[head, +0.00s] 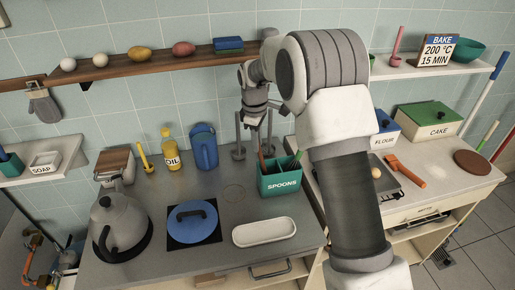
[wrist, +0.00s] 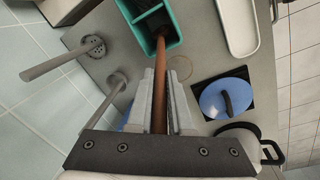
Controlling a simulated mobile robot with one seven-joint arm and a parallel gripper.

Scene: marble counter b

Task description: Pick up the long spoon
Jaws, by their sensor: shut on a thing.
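The long spoon shows as a brown wooden handle (wrist: 160,55) in the wrist view. It runs from between my fingers into the teal holder (wrist: 183,28). The holder, labelled SPOONS, stands on the grey counter in the head view (head: 282,184). My gripper (wrist: 160,80) is shut on the handle, with one finger on each side. In the head view my gripper (head: 257,121) is above the back left of the holder. The lower end of the spoon is hidden inside the holder.
A white oval tray (head: 264,232) and a blue lid (head: 193,221) lie in front of the holder. A kettle (head: 118,225), an oil bottle (head: 171,152) and a blue jug (head: 204,148) stand to the left. A wooden shelf (head: 120,66) runs along the wall.

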